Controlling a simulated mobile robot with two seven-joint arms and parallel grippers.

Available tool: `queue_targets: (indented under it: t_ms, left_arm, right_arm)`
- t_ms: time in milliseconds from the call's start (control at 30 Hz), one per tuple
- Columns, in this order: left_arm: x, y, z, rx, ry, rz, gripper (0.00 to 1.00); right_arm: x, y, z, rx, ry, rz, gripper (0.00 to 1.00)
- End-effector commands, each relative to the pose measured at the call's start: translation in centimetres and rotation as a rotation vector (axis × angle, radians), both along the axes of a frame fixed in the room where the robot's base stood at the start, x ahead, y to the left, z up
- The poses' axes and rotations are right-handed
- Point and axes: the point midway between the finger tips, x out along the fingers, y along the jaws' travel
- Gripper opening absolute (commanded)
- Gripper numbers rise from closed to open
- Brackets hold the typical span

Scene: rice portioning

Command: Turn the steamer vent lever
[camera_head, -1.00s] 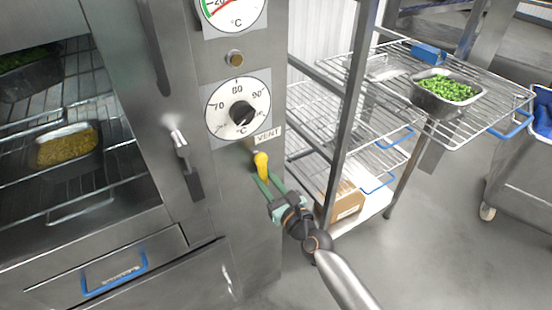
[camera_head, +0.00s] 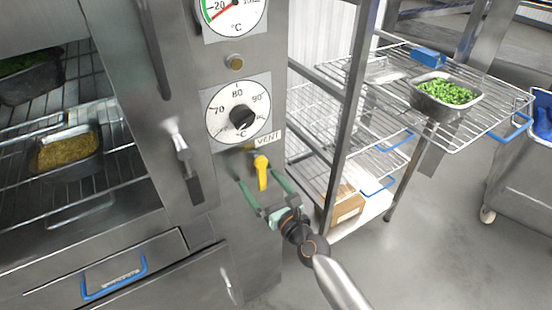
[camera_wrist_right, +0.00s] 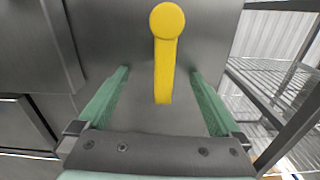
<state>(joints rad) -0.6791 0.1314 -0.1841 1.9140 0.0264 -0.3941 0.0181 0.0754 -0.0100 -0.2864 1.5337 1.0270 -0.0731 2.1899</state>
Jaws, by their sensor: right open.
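The yellow vent lever (camera_head: 262,172) is on the steamer's front panel, just below the VENT label (camera_head: 269,138). Its handle hangs almost straight down from its round pivot. In the right wrist view the lever (camera_wrist_right: 165,60) stands between two green fingers. My right gripper (camera_head: 260,178) is open, with one finger on each side of the lever and a gap on both sides. In the right wrist view the open gripper (camera_wrist_right: 158,95) holds nothing. My left gripper is not in view.
A temperature dial (camera_head: 238,112) with a black knob is above the lever. The steamer door handle (camera_head: 186,165) is to the left. A wire rack (camera_head: 400,140) with a pan of green vegetables (camera_head: 447,92) stands to the right. A cardboard box (camera_head: 346,205) sits low on the rack.

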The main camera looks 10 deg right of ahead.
Motion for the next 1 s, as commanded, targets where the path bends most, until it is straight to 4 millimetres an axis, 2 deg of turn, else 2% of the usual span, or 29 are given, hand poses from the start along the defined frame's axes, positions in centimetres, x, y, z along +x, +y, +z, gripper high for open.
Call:
queue_targets:
  t_ms: [267,1000]
  left_arm:
    - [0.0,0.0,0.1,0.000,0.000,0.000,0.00]
    - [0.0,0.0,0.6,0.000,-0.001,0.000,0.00]
  right_arm:
    - [-0.6,-0.3,0.0,-0.002,0.000,-0.001,1.00]
    - [-7.3,-2.6,0.0,-0.001,0.000,0.000,1.00]
